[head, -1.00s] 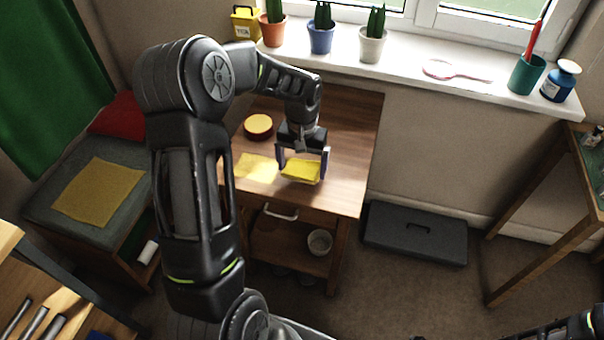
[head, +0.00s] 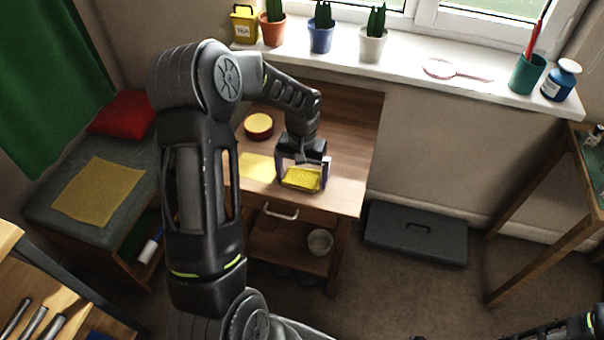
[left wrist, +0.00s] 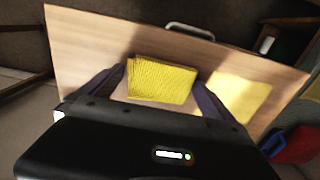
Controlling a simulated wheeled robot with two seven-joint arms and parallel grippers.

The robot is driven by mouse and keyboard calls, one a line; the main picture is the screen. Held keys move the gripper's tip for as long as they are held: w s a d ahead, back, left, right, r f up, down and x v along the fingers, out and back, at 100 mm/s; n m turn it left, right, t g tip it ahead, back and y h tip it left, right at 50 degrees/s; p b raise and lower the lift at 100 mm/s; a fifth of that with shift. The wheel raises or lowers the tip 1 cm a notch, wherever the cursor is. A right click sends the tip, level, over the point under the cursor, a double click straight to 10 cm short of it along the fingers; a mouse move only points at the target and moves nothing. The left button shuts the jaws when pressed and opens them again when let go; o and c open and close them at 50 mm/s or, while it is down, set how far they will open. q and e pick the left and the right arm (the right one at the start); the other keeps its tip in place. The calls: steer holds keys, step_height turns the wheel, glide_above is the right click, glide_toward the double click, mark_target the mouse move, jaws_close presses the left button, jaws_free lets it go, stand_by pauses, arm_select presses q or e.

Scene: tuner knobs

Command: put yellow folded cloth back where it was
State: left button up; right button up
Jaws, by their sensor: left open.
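The yellow folded cloth (head: 301,180) lies near the front edge of the wooden table (head: 345,185), to the right of a flat pale yellow patch (head: 258,167). My left gripper (head: 302,184) is open over it, one finger on each side. In the left wrist view the folded cloth (left wrist: 160,80) shows between the two spread fingers, with its layered edge at the left finger. Whether a finger touches it is unclear. The yellow patch (left wrist: 240,97) is beyond the right finger there.
A round yellow-topped tin (head: 258,126) stands farther back on the table. A drawer handle (head: 280,212) is at its front. A flat yellow cloth (head: 98,190) and a red cushion (head: 123,114) lie on the bench.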

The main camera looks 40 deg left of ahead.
mark_target(302, 176)
arm_select(q)
steer(key=shift+r, duration=0.1)
steer(key=shift+r, duration=0.2)
step_height(302, 176, up, 12)
steer(key=shift+f, duration=0.15)
stand_by(0.6)
